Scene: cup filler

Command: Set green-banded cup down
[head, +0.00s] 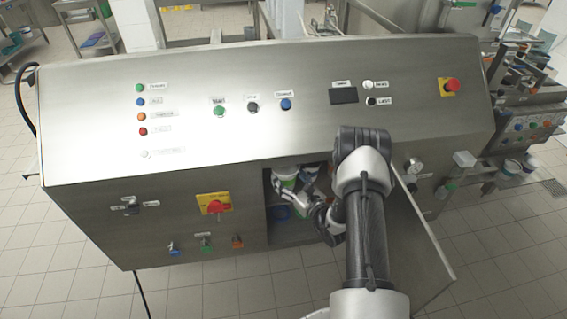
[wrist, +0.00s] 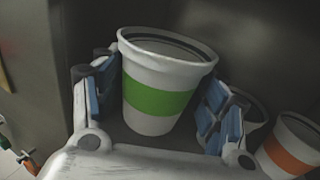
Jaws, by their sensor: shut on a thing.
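The green-banded cup (wrist: 158,88) is white with a wide green band and an open top. It stands between the blue-padded fingers of my gripper (wrist: 160,100) in the wrist view, and the gripper is shut on it. In the head view the cup (head: 285,174) is at the upper part of the open compartment (head: 268,235) in the machine's front. My gripper (head: 296,187) reaches into this compartment there, partly hidden by my arm. I cannot tell whether the cup's base touches a surface.
An open door (head: 424,245) stands right of my arm.

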